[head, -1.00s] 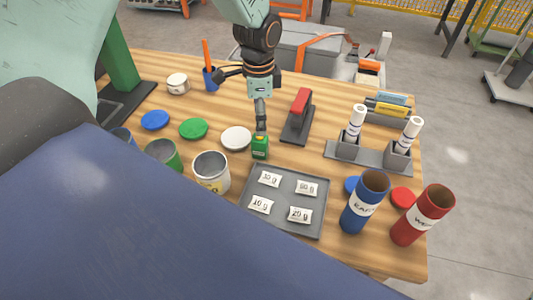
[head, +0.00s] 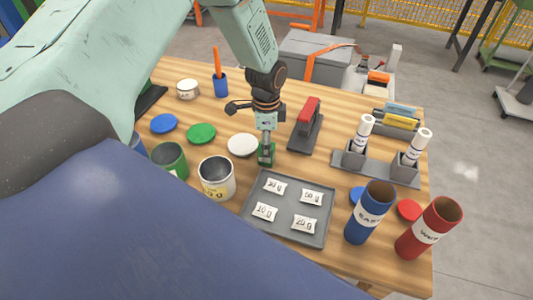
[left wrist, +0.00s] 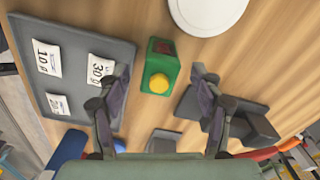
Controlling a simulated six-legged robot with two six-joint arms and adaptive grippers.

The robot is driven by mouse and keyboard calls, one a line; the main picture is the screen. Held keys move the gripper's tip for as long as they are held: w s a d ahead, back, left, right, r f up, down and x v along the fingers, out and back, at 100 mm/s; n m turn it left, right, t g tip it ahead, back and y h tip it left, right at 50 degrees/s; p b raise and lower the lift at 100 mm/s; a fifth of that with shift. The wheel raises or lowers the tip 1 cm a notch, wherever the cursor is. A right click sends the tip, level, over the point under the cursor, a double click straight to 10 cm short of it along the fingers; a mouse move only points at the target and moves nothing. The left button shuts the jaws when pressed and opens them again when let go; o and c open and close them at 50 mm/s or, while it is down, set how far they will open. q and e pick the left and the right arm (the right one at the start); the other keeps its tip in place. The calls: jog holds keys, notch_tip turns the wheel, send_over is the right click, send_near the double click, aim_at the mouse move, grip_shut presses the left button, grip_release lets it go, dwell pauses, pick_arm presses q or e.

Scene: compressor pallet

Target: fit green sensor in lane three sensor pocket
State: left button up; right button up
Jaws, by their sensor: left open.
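The green sensor (head: 265,160) is a small green block standing on the wooden table, beside the grey tray. In the left wrist view the green sensor (left wrist: 163,58) shows a yellow round knob and a dark red patch. My left gripper (head: 266,146) is just above it and partly hides it. In the left wrist view my left gripper (left wrist: 159,74) is open, with one finger on each side of the sensor, apart from it. I cannot make out a lane three sensor pocket. My right gripper is not in view.
The grey tray (head: 287,232) holds several labelled sachets. A white disc (head: 242,145), a red-handled tool (head: 306,125) and a yellow-labelled can (head: 216,178) stand close around. Blue (head: 370,212) and red (head: 428,228) tubes stand at the right. A grey holder (head: 376,169) carries white rolls.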

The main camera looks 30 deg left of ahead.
pick_arm(q)
jog(key=shift+s, duration=0.1)
grip_shut()
dwell(0.6)
